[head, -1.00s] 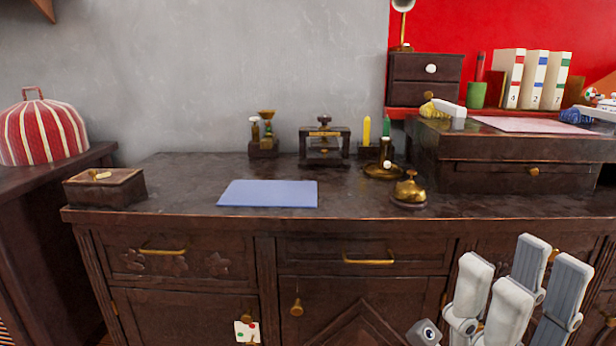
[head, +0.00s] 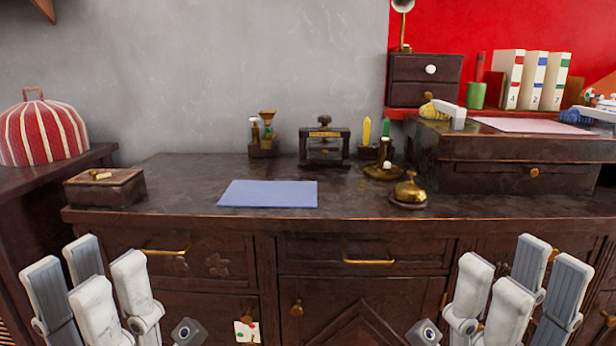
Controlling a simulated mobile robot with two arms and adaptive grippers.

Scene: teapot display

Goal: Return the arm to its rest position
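My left gripper (head: 98,290) is at the lower left of the head view, in front of the dark wooden cabinet (head: 215,290). Its white and grey fingers point up and stand apart, with nothing seen between them. My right gripper (head: 515,285) is at the lower right in a mirrored pose. Its fingers are also spread and empty. Both grippers are low in the picture, clear of the things on the cabinet top. Their lower parts are cut off by the picture's bottom edge.
The cabinet top holds a blue mat (head: 268,194), a small wooden box (head: 104,188), a brass bell (head: 409,190) and a dark press (head: 324,146). A striped red cosy (head: 43,132) stands at left. A large wooden case (head: 515,160) fills the right.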

